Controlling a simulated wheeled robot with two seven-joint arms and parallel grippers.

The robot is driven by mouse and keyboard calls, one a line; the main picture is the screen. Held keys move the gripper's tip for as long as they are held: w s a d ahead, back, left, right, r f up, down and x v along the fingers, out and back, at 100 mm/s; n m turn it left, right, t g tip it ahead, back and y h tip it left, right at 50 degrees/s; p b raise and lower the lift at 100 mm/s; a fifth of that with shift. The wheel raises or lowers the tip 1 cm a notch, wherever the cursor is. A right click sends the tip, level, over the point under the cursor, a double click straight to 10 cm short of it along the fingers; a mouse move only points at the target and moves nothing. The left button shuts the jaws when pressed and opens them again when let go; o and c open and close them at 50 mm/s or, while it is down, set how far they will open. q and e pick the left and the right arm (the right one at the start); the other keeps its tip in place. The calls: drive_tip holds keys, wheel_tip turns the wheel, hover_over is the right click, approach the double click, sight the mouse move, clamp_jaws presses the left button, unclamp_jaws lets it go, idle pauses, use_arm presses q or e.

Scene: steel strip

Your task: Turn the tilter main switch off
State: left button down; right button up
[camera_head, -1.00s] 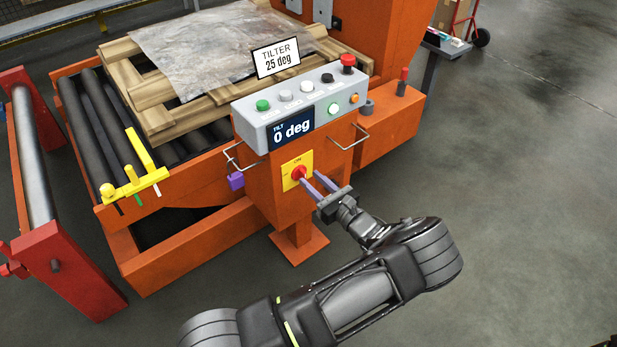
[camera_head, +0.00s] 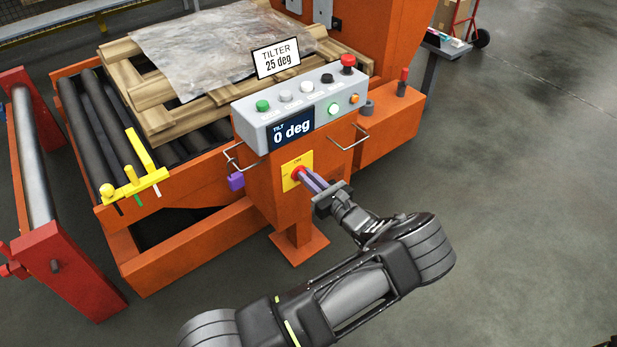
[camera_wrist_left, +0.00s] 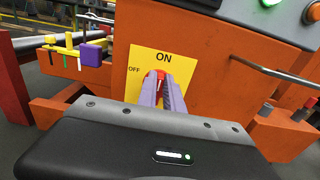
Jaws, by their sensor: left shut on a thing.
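The tilter main switch is a red rotary knob (camera_head: 298,173) on a yellow plate (camera_head: 290,182), on the front of the orange pedestal below the control box. My left gripper (camera_head: 306,177) is shut on the knob. In the left wrist view, the purple fingers (camera_wrist_left: 163,92) are close together around the red knob (camera_wrist_left: 155,75), and the yellow plate (camera_wrist_left: 180,62) reads ON at the top and OFF at the left. The fingers hide most of the knob, so I cannot tell its setting for sure. My right gripper is not in view.
The grey control box (camera_head: 290,108) above has several buttons, a lit green one and a display reading 0 deg. Wire handles (camera_head: 349,138) stick out at its sides. A purple padlock-like block (camera_head: 236,181) hangs left of the plate. The floor on the right is clear.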

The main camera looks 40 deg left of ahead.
use_arm(q)
drive_tip(key=shift+n, duration=0.3)
idle(0.4)
drive_tip(key=n, duration=0.3)
drive_tip(key=s+n+b, duration=0.1)
drive_tip(key=n, duration=0.3)
drive_tip(key=f+n+b, duration=0.1)
drive_tip(key=n, duration=0.2)
drive_tip(key=shift+s+a, duration=0.2)
drive_tip(key=shift+s, duration=0.05)
drive_tip(key=n, duration=0.2)
drive_tip(key=n+b, duration=0.1)
drive_tip(key=n, duration=0.1)
drive_tip(key=shift+s+f, duration=0.1)
drive_tip(key=shift+f, duration=0.2)
drive_tip(key=shift+f+n+b, duration=0.25)
drive_tip(key=shift+n+b, duration=0.2)
drive_tip(key=shift+n, duration=1.35)
drive_tip(key=c, duration=1.5)
unclamp_jaws()
